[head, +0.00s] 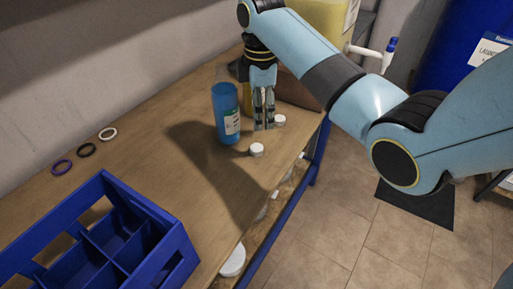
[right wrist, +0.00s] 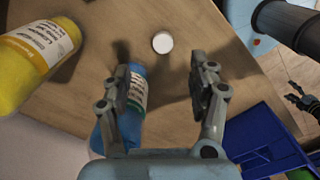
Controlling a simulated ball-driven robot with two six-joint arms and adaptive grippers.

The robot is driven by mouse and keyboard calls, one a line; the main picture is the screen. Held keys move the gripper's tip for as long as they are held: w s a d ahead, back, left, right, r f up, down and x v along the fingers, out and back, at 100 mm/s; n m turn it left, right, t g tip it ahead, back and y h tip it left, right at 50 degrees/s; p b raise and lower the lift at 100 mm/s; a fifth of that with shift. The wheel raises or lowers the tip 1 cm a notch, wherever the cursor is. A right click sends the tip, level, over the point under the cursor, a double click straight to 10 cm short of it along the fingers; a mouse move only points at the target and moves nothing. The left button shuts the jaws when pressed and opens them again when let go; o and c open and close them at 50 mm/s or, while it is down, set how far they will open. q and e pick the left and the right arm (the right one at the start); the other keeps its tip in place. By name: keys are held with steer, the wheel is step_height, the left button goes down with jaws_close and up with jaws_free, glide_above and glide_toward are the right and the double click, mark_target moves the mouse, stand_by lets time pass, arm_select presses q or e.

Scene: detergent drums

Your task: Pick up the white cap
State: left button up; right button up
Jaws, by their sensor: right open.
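Two white caps lie on the wooden table in the head view: a nearer one (head: 257,150) and a farther one (head: 279,120) by the right edge. My right gripper (head: 264,126) points down, open and empty, beside the farther cap; contact cannot be told. In the right wrist view a white cap (right wrist: 162,42) lies beyond the open fingertips (right wrist: 162,76), about centred between them; which of the two it is, I cannot tell. A dark jointed part at that view's right edge looks like my left gripper (right wrist: 297,101); its jaws are unclear.
A blue bottle (head: 225,113) stands close left of my right gripper. A yellow bottle (right wrist: 36,55) stands farther back. A blue divided crate (head: 165,222) fills the front left. Purple, black and white rings (head: 108,133) lie near the wall. Mid-table is clear.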

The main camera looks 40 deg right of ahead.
glide_above(257, 147)
steer(key=f, duration=0.5)
steer(key=shift+w+d, duration=0.3)
steer(key=shift+d, duration=0.1)
steer(key=f, duration=0.3)
steer(key=a+f, duration=0.1)
steer(key=shift+s+f+b, duration=0.25)
steer(key=shift+s+b, duration=0.05)
steer(key=shift+f, duration=0.5)
steer(key=c, duration=0.7)
